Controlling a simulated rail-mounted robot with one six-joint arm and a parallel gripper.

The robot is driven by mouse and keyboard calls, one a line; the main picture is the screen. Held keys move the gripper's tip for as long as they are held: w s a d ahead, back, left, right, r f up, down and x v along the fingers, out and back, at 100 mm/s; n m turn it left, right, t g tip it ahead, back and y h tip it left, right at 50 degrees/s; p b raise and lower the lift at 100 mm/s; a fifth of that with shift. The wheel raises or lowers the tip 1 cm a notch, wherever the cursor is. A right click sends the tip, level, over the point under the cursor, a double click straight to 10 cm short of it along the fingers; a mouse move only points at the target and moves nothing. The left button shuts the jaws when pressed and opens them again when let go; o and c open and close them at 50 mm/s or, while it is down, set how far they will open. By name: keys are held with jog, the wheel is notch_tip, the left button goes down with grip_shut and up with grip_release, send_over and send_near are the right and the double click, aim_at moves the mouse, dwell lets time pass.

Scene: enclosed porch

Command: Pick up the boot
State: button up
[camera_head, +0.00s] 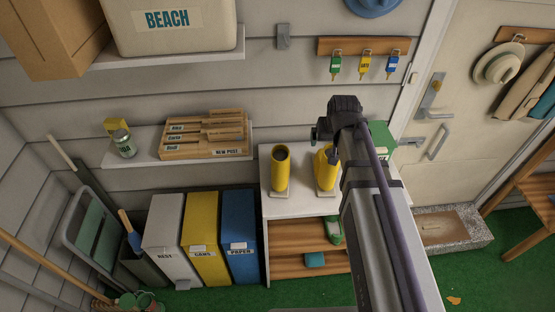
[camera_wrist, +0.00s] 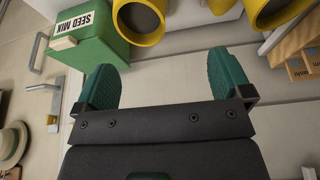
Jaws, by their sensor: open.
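Two yellow boots stand upright on a white-topped shoe bench (camera_head: 295,205). The left boot (camera_head: 281,172) is in full view in the head view, its dark opening facing up. The right boot (camera_head: 324,172) is partly hidden behind my arm. Both show at the top of the wrist view, one boot (camera_wrist: 140,20) near the middle and the other boot (camera_wrist: 272,12) further right. My gripper (camera_wrist: 166,78) is open, its green fingers apart with nothing between them. In the head view it is over the back of the bench near the right boot, apart from both boots.
A green seed mix box (camera_wrist: 92,32) stands beside one boot; in the head view my arm partly covers this box (camera_head: 382,138). Keys (camera_head: 365,65) hang above on a wooden rail. Grey, yellow and blue bins (camera_head: 238,235) stand left of the bench. A shelf holds wooden post trays (camera_head: 205,135).

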aim_at(331, 150)
jog(key=shift+w+f, duration=0.2)
jog(key=shift+f, duration=0.05)
jog(key=shift+w+d+f+b, duration=0.2)
jog(key=shift+d+f+b, duration=0.35)
jog(key=shift+d, duration=0.1)
jog(key=shift+w+d+f+b, duration=0.15)
jog(key=shift+d+f+b, duration=0.4)
jog(key=shift+d, duration=0.05)
jog(key=b+x, duration=0.3)
jog(key=shift+w+a+f, duration=0.1)
jog(key=shift+a+f, duration=0.1)
jog(key=shift+a, duration=0.1)
jog(key=shift+w+d+f, duration=0.1)
jog(key=shift+w+f, duration=0.05)
jog(key=shift+d, duration=0.1)
jog(key=b+x, duration=0.5)
jog(key=shift+w, duration=0.2)
jog(key=shift+s+r, duration=0.1)
jog(key=shift+r, duration=0.2)
jog(key=shift+c, duration=0.3)
jog(key=c, duration=1.4)
jog(key=shift+c, duration=0.2)
